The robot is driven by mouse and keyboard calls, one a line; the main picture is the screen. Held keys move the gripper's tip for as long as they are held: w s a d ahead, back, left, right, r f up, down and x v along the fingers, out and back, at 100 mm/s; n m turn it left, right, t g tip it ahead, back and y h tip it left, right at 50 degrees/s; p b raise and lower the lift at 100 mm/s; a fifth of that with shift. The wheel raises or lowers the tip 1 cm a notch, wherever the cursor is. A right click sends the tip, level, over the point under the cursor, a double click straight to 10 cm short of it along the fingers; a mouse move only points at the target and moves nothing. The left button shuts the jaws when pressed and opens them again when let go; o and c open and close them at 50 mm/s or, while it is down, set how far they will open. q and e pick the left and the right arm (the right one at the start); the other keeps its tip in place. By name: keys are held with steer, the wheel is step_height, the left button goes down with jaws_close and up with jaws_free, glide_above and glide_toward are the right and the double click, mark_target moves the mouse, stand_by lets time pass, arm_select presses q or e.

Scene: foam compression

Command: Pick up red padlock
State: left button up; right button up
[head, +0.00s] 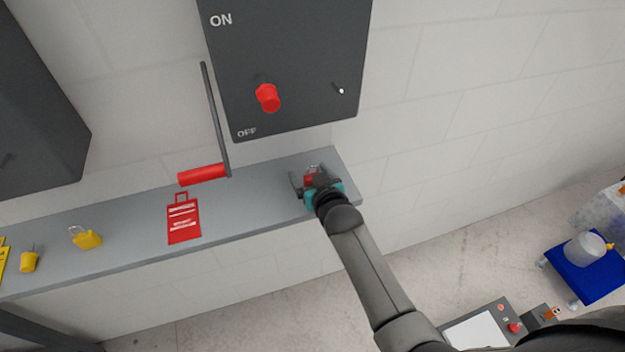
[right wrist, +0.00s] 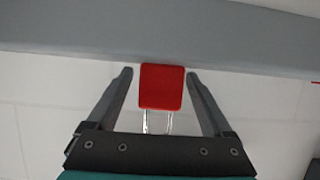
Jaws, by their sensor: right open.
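The red padlock (head: 310,178) is at the right end of the grey shelf (head: 250,196), partly hidden by my gripper in the head view. In the right wrist view its red body (right wrist: 161,87) lies between my two fingers, with its metal shackle pointing toward the palm. My right gripper (head: 314,185) is open around the padlock. In the right wrist view, a gap shows between each finger (right wrist: 159,74) and the padlock's sides. My left gripper is not in view.
A dark switch box (head: 300,60) with a red knob (head: 267,98) hangs above the shelf. A red-handled lever (head: 203,174) and a red tag (head: 184,219) are left of the gripper. Yellow padlocks (head: 87,238) (head: 29,260) are farther left. A blue cart (head: 590,275) stands at right.

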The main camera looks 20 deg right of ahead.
jaws_close()
stand_by(0.5)
steer(key=shift+r, duration=0.1)
steer(key=shift+s+r, duration=0.2)
steer(key=shift+r, duration=0.15)
step_height(320, 180, up, 7)
steer(key=p, duration=0.2)
steer(key=s, duration=1.9)
steer(key=shift+s+d+f, duration=0.3)
steer(key=shift+d+f, duration=0.05)
steer(key=shift+f, duration=0.1)
steer(key=shift+s, duration=0.15)
